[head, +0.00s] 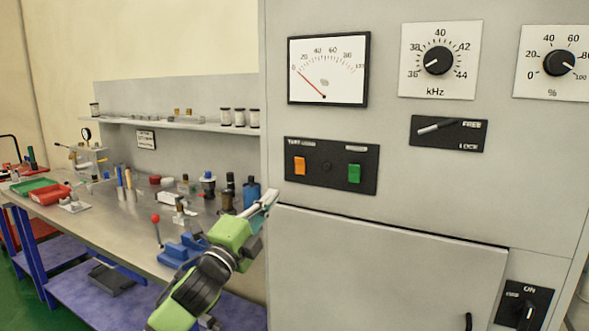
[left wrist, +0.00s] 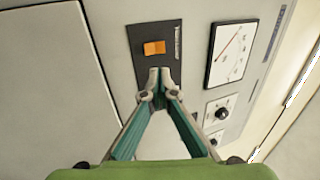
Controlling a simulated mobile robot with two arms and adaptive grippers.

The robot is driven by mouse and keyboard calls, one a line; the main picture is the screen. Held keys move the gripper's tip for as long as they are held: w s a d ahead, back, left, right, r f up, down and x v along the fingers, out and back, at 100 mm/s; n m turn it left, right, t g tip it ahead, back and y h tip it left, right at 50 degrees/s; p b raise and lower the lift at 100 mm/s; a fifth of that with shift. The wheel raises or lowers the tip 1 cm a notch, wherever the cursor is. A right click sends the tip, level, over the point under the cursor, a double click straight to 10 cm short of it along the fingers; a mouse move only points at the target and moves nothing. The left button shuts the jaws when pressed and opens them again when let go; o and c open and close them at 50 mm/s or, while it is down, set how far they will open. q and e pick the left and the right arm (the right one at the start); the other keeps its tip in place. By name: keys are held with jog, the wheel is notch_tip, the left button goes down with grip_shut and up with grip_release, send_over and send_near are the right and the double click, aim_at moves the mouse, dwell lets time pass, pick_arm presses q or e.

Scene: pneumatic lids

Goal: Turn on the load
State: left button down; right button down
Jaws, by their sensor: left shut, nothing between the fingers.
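The small labels above are not clearly readable. My left gripper (head: 270,197) is below and left of this panel in the head view. In the left wrist view, my gripper (left wrist: 158,76) is shut and empty, its tips overlapping the black panel (left wrist: 150,25). The orange switch (left wrist: 154,47) shows just beyond the tips; the green switch is hidden there. My right gripper is not in view.
Above the panel is a needle meter (head: 350,60) near zero. Dials (head: 438,60) and a FREE/LOCK lever (head: 430,129) sit to the right. An ON switch (head: 525,306) is low right. A cluttered workbench (head: 120,225) stands left. The cabinet door (head: 370,265) is below.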

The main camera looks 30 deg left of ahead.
aim_at(300, 163)
pick_arm(q)
jog(key=p+x, duration=0.4)
jog(key=x, duration=0.7)
jog(key=shift+w+r, duration=0.2)
jog(key=shift+w, duration=0.8)
jog(key=shift+r, duration=0.1)
